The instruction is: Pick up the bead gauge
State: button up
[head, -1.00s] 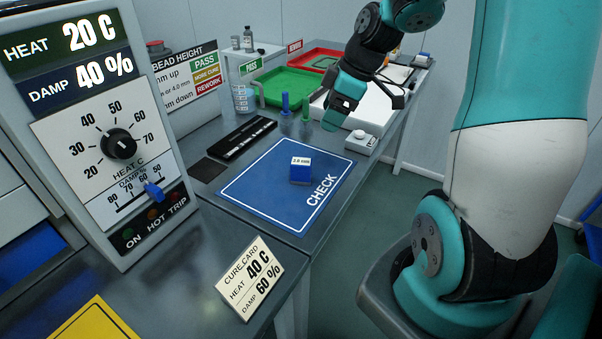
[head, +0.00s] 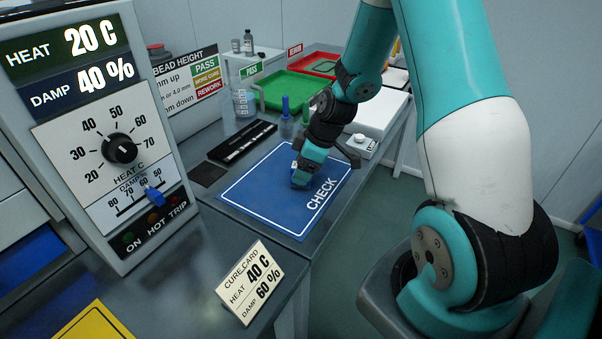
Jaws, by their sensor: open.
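The blue block with a white millimetre label, which I take for the bead gauge, stood on the blue CHECK mat (head: 258,198) in the earlier view. My gripper (head: 303,174) is now down at that spot and covers nearly all of the block. The jaws are open. The fingers point down close to the mat, and I cannot tell whether they are around the block or touch it.
A black slotted case (head: 242,141) and a blue-capped bottle (head: 286,122) stand behind the mat. A green tray (head: 300,92) and a red tray (head: 318,64) lie further back. The heat panel (head: 105,130) stands left, with a cure card (head: 252,281) in front.

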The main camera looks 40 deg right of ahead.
jog(key=shift+w+a+f, duration=0.15)
jog(key=shift+a+f, duration=0.05)
jog(key=shift+f, duration=0.35)
jog(key=c, duration=1.2)
jog(key=shift+r, duration=0.15)
